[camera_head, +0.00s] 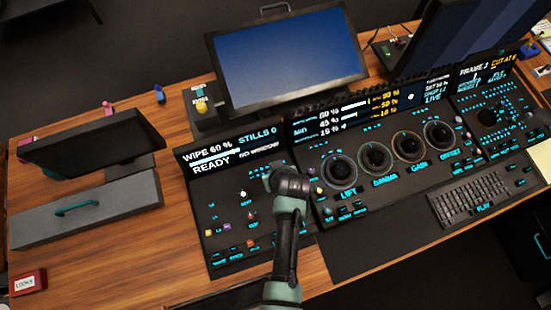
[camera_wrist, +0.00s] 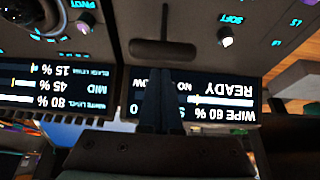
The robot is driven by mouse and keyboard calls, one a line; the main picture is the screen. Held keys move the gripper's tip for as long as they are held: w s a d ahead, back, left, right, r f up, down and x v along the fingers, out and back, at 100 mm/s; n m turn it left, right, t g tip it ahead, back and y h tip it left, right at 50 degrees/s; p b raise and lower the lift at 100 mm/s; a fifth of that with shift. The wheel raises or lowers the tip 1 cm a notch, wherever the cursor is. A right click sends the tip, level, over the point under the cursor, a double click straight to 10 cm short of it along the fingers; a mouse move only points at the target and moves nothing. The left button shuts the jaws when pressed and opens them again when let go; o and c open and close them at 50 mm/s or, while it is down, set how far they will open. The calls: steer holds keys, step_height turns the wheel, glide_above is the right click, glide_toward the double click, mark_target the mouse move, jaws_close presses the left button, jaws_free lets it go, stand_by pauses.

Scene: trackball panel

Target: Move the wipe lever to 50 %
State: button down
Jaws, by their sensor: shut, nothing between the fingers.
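The left panel's display (camera_head: 228,150) reads WIPE 60 % and READY with a white bar. The same display shows upside down in the wrist view (camera_wrist: 222,98). A dark wide handle (camera_wrist: 162,49), seemingly the wipe lever's grip, stands at the top middle of the wrist view. My gripper (camera_wrist: 162,72) is shut and empty, its fingertips right at the handle's edge in the picture; I cannot tell whether they touch. In the head view my gripper (camera_head: 271,177) is over the right part of the left panel, and my arm hides the lever there.
Small knobs and lit buttons surround the spot, including a pale knob (camera_wrist: 225,37) beside the handle. The large dials (camera_head: 341,170) of the middle panel lie to the right. A monitor (camera_head: 287,60) stands behind. Bare wooden desk (camera_head: 150,245) lies to the left.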

steer(key=shift+s+d, duration=0.15)
steer(key=shift+s, duration=0.3)
steer(key=shift+f, duration=0.1)
steer(key=shift+s, duration=0.1)
steer(key=shift+s+d+p, duration=0.25)
steer(key=shift+s+p, duration=0.1)
steer(key=shift+s, duration=0.4)
